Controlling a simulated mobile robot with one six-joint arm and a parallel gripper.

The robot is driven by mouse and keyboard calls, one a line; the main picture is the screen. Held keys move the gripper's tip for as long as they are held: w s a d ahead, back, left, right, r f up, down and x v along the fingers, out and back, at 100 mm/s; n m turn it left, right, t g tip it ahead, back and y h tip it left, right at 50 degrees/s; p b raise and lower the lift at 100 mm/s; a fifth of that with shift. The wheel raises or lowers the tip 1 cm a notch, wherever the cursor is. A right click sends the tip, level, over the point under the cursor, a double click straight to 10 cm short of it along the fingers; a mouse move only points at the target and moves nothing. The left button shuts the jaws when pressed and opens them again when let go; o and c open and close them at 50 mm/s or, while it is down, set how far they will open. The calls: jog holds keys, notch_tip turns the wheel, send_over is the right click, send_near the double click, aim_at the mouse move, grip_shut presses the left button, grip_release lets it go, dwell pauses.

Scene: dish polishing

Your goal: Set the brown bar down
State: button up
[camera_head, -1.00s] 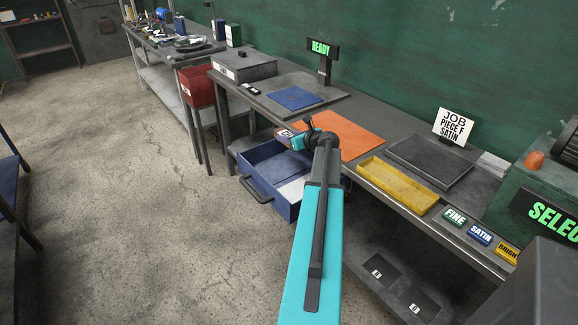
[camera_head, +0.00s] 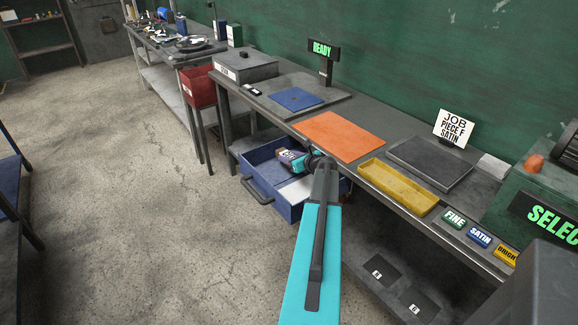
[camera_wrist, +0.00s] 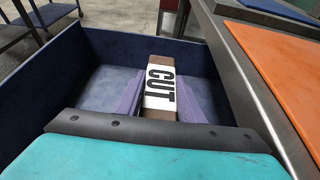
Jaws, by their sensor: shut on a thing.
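The brown bar (camera_wrist: 159,60) has a white band reading CUT. In the wrist view it lies lengthwise between the fingers of my gripper (camera_wrist: 160,96), which is shut on it. In the head view the bar's label end (camera_head: 286,156) shows at the tip of my arm, over the open blue drawer (camera_head: 259,164). The drawer's walls (camera_wrist: 55,85) surround the bar in the wrist view. I cannot tell whether the bar touches the drawer floor. The bar's near end is hidden by my gripper's body.
The bench beside the drawer carries an orange mat (camera_head: 340,136), a yellow tray (camera_head: 398,188), a blue mat (camera_head: 296,99) and a dark plate (camera_head: 430,162). A white patch (camera_head: 296,191) shows in the drawer. A red bin (camera_head: 198,88) stands farther left.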

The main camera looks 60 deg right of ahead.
aim_at(289, 170)
jog(key=shift+f+p, duration=0.3)
jog(key=shift+f, duration=1.9)
jog(key=o, duration=1.3)
jog(key=shift+f, duration=0.1)
jog(key=shift+s, duration=0.1)
jog(key=shift+b+v, duration=0.95)
jog(key=shift+v, duration=2.75)
